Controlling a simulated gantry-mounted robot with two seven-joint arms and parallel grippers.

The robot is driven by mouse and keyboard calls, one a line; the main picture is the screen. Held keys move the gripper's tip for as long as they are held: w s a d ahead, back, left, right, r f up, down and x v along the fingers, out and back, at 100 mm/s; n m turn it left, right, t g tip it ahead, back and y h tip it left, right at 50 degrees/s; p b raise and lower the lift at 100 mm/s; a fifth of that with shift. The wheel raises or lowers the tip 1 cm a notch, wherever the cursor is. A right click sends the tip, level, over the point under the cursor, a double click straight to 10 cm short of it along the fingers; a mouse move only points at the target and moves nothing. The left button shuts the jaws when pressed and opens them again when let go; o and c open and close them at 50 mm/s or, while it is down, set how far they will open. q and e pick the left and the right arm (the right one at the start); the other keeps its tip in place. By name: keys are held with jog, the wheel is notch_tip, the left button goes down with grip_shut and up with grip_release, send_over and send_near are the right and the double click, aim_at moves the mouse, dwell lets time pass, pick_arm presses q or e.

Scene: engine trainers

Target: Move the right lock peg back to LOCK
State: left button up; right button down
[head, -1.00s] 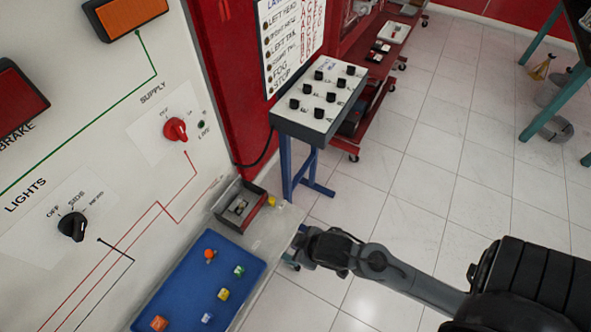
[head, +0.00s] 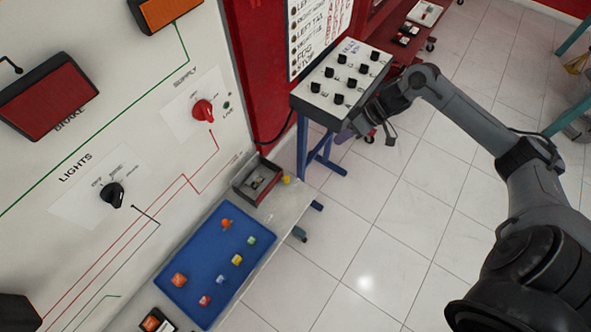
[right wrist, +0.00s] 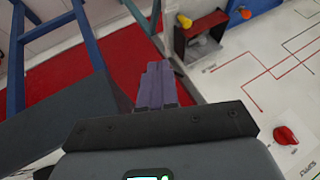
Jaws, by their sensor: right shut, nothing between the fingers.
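I cannot make out the right lock peg or a LOCK marking in either view. My right gripper (head: 346,132) is at the front edge of the sloped switch box (head: 322,108) in the head view, below its black knobs. In the right wrist view its purple-grey fingers (right wrist: 156,84) are together with nothing between them. The dark side of the box seems to fill the left of that view. My left gripper is not in view.
The white panel has a red supply knob (head: 203,111) and a black lights knob (head: 113,194). Below are a blue tray (head: 193,250) with several small coloured pieces and an open dark box (head: 243,190) with a yellow piece beside it. Tiled floor (head: 390,230) is clear to the right.

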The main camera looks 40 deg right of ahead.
jog(key=shift+s+d+r, duration=0.15)
jog(key=shift+d+r, duration=0.15)
jog(key=shift+r, duration=0.15)
jog(key=shift+f, duration=0.1)
jog(key=b+x, duration=0.1)
jog(key=x, duration=0.6)
jog(key=a+b+x, duration=0.1)
jog(key=b+x, duration=0.1)
jog(key=x, duration=0.5)
jog(key=a+r+b+x, duration=0.1)
jog(key=x, duration=0.6)
jog(key=shift+s, duration=0.35)
jog(key=shift+s+a, duration=0.1)
jog(key=shift+a, duration=0.8)
jog(key=shift+s+a+r+m+p, duration=0.1)
jog(key=shift+s+a+m+p, duration=0.1)
jog(key=shift+m+p, duration=0.15)
jog(key=shift+s, duration=0.1)
